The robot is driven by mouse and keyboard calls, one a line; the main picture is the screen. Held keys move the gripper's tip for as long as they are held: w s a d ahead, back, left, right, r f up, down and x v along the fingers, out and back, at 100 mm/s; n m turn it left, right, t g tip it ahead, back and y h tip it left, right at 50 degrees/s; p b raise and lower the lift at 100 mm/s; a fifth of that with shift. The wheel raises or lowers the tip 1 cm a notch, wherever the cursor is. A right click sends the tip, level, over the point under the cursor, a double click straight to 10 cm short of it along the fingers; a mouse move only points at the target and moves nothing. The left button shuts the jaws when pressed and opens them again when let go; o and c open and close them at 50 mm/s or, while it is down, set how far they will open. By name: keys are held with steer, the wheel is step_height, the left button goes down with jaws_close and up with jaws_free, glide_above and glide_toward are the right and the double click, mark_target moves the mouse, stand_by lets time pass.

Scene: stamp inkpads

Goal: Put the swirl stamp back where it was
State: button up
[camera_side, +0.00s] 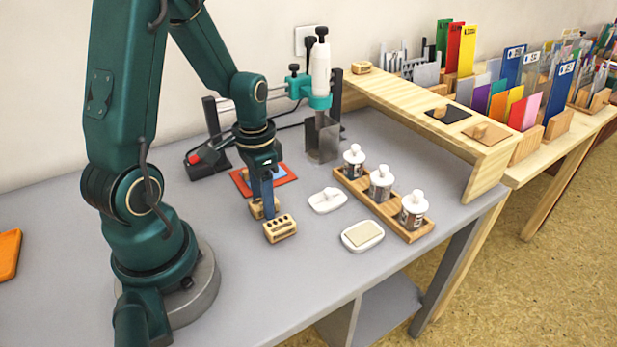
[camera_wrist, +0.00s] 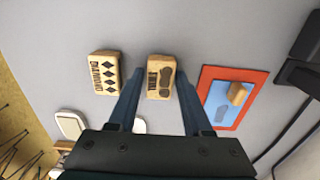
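My gripper (camera_wrist: 160,72) is open, pointing down, with its two blue fingers on either side of a wooden block stamp (camera_wrist: 161,78). A narrow gap shows by each finger. The block has dark rounded marks and a label too small to read surely, so I cannot tell whether it is the swirl stamp. A second block stamp (camera_wrist: 105,72) with dark diamonds lies to its left; in the side view it is the nearer block (camera_side: 281,229). A smaller wooden block (camera_wrist: 237,93) sits on a blue pad on a red mat (camera_wrist: 210,75). In the side view my gripper (camera_side: 267,205) is low over the table.
A wooden tray (camera_side: 425,234) with several white-capped bottles stands at right. Two white dishes (camera_side: 349,243) (camera_side: 318,206) lie before it. A wooden shelf (camera_side: 400,95) bears small blocks and a dark pad (camera_side: 456,112). A press (camera_side: 320,130) stands behind.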

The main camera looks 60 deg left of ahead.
steer(key=shift+o, duration=0.5)
steer(key=shift+r, duration=0.15)
steer(key=shift+r, duration=0.35)
step_height(320, 180, up, 10)
steer(key=s+d+r+t, duration=0.1)
steer(key=d+r+t, duration=0.1)
steer(key=d, duration=0.3)
steer(key=s+d+r+t, duration=0.2)
steer(key=d+t, duration=0.1)
steer(key=d, duration=0.3)
steer(key=shift+s+d+t, duration=0.3)
